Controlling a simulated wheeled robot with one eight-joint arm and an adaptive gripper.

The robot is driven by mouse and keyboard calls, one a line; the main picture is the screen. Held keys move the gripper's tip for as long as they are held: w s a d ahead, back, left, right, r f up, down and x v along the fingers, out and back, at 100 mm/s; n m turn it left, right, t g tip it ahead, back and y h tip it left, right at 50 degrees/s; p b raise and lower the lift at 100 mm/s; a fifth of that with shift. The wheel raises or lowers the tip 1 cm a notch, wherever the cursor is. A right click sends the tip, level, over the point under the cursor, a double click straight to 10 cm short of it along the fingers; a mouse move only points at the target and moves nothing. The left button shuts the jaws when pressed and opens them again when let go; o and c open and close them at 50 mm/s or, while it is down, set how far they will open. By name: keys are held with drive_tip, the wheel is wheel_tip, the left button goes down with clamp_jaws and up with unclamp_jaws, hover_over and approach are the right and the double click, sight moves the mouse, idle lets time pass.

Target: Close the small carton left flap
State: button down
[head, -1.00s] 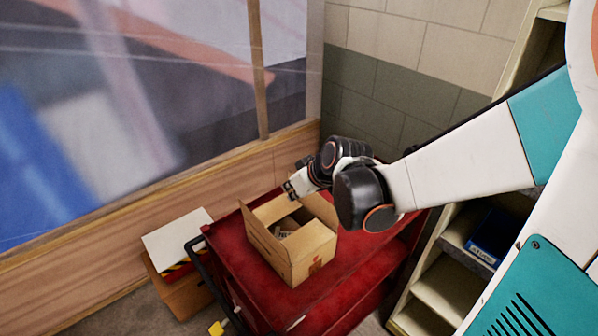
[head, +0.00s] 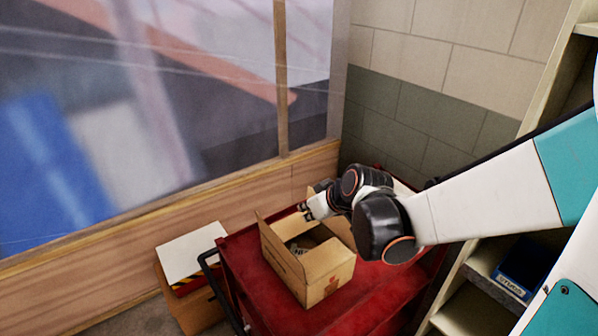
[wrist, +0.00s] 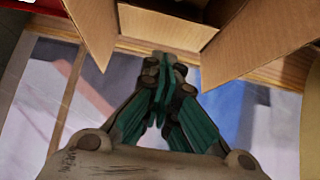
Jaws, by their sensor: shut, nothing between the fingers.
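The small carton (head: 322,277) is an open brown cardboard box on top of a red cart (head: 250,285). Its left flap (head: 270,240) stands up along the left side in the head view. My gripper (head: 306,209) is above the carton's far edge, with its fingers pointing left. In the wrist view my gripper (wrist: 163,62) has its green fingers together with nothing between them. Two raised carton flaps show there, one at the left (wrist: 92,28) and a larger one at the right (wrist: 255,40). Which flap is which in that view I cannot tell.
A box with a white top (head: 190,252) and striped edge stands left of the cart. The black cart handle (head: 212,275) is between them. A wood-framed window wall (head: 150,227) runs behind. Shelves with a blue bin (head: 525,268) stand at the right.

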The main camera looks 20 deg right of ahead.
sight(297, 230)
drive_tip(key=shift+w+a+f+b, duration=0.1)
drive_tip(key=shift+w+f+b, duration=0.35)
drive_tip(key=shift+f+b, duration=0.6)
drive_tip(key=shift+w+a+f+b, duration=0.15)
drive_tip(key=shift+w+f+b, duration=0.4)
drive_tip(key=shift+f, duration=0.8)
drive_tip(key=shift+w+a+f+b, duration=0.1)
drive_tip(key=shift+w+f+b, duration=0.2)
drive_tip(key=shift+f+b, duration=0.8)
drive_tip(key=shift+f, duration=0.15)
drive_tip(key=shift+s+f+b, duration=0.15)
drive_tip(key=shift+f+b, duration=0.4)
drive_tip(key=shift+f, duration=0.25)
drive_tip(key=shift+r, duration=0.25)
